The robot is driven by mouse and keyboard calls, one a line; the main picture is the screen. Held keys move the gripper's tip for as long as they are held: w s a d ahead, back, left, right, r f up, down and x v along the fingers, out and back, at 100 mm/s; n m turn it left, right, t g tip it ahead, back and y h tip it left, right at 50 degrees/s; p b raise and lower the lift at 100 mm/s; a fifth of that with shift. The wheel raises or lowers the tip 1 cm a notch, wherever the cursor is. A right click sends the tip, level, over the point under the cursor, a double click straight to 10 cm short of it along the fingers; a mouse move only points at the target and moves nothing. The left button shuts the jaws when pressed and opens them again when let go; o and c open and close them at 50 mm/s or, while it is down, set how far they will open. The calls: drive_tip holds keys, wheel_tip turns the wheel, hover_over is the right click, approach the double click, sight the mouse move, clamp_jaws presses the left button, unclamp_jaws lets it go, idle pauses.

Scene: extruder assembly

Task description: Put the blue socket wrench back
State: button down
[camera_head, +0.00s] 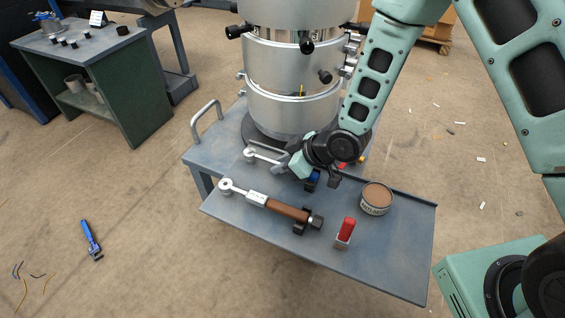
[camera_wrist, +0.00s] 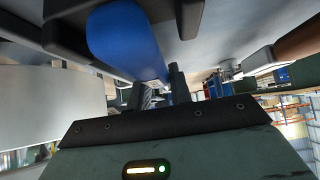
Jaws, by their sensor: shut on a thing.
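The blue socket wrench lies along the back of the cart shelf in the head view. Its silver ring head (camera_head: 250,154) points left and its blue handle end (camera_head: 314,177) shows at a black holder. My arm hides its middle. My gripper (camera_head: 293,166) is at that hidden middle, shut on the wrench. In the wrist view the blue handle (camera_wrist: 118,38) is large and close, running toward the fingers (camera_wrist: 162,88). I cannot tell whether the wrench rests fully in its holders or is slightly raised.
A brown-handled torque wrench (camera_head: 283,209) lies in front on the shelf (camera_head: 385,255). A red-handled tool (camera_head: 346,231) and a tin (camera_head: 376,198) stand to the right. A large metal cylinder (camera_head: 292,85) rises behind. A blue wrench (camera_head: 91,240) lies on the floor at left.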

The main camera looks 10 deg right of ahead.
drive_tip(key=c, duration=1.2)
unclamp_jaws()
drive_tip(key=shift+p+v, duration=2.15)
drive_tip(key=shift+v, duration=6.6)
drive_tip(key=s+a+r+m+g+h+p, duration=0.1)
drive_tip(key=s+r+h+p, duration=0.1)
drive_tip(key=s+r, duration=0.4)
drive_tip(key=s+a+r+m+g+h+p, duration=0.1)
drive_tip(key=s+r+g+h+p, duration=0.1)
drive_tip(key=s+r, duration=0.4)
drive_tip(key=s+a+r+m+g+h+p, duration=0.1)
drive_tip(key=s+r+g+h+p, duration=0.1)
drive_tip(key=s+r, duration=0.4)
drive_tip(key=shift+s+a+r+m+h+p, duration=0.1)
drive_tip(key=shift+s+r+m+h+p, duration=0.1)
drive_tip(key=shift+r+p, duration=0.25)
drive_tip(key=shift+s+a+r+m+h+p, duration=0.1)
drive_tip(key=shift+a+r+m+h+p, duration=0.1)
drive_tip(key=shift+r, duration=0.45)
